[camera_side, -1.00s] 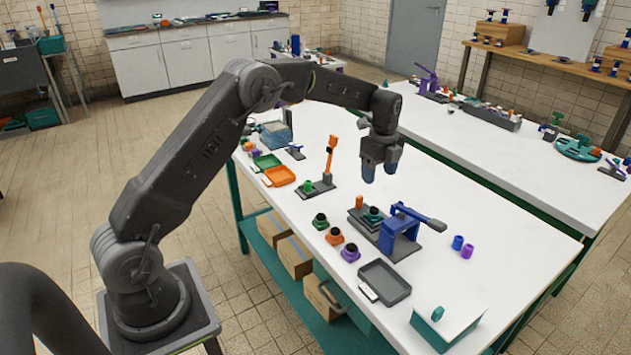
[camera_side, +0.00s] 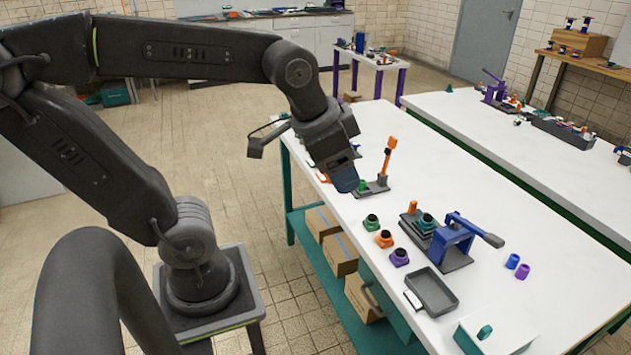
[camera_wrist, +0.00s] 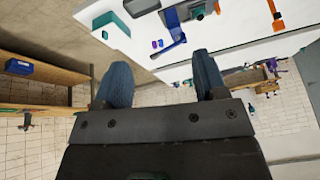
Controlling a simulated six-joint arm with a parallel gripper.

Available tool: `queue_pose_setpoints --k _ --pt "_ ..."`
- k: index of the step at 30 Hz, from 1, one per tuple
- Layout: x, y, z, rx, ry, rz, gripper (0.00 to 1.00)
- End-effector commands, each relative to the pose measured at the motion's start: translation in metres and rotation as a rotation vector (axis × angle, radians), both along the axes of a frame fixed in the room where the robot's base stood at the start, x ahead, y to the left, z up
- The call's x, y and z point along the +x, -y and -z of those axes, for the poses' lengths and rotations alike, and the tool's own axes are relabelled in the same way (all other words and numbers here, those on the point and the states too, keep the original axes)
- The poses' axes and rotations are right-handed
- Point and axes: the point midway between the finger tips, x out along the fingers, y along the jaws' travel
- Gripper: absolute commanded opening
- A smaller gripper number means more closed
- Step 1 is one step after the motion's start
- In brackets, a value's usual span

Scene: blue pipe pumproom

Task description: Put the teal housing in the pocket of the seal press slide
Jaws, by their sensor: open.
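The teal housing (camera_side: 426,221) sits upright on the dark slide (camera_side: 408,226) of the seal press, beside the blue press body (camera_side: 452,240). The view is too small to tell how deep it sits in the pocket. An orange post (camera_side: 413,206) stands at the slide's back end. My gripper (camera_side: 345,180) is well left of the press, above the table's left side near the orange-levered fixture. In the wrist view my gripper (camera_wrist: 161,80) is open with nothing between its fingers.
Green (camera_side: 371,222), orange (camera_side: 385,239) and purple (camera_side: 399,257) housings stand in a row left of the press. A grey tray (camera_side: 432,292) and a teal-and-white box (camera_side: 495,335) are in front. Blue (camera_side: 513,261) and purple (camera_side: 523,271) cups stand right. The table's far right is clear.

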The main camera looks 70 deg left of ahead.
Motion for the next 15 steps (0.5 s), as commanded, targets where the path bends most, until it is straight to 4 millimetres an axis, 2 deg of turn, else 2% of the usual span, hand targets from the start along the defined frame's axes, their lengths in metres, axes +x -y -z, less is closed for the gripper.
queue_pose_setpoints --k 1,3,6,15 --pt "-0.014 0.002 0.004 -0.024 0.020 -0.044 0.65" --pt "-0.027 0.003 0.011 -0.054 0.039 -0.098 0.65" --pt "-0.038 0.005 0.017 -0.082 0.054 -0.147 0.65" --pt "-0.042 0.005 0.020 -0.094 0.058 -0.170 0.65"
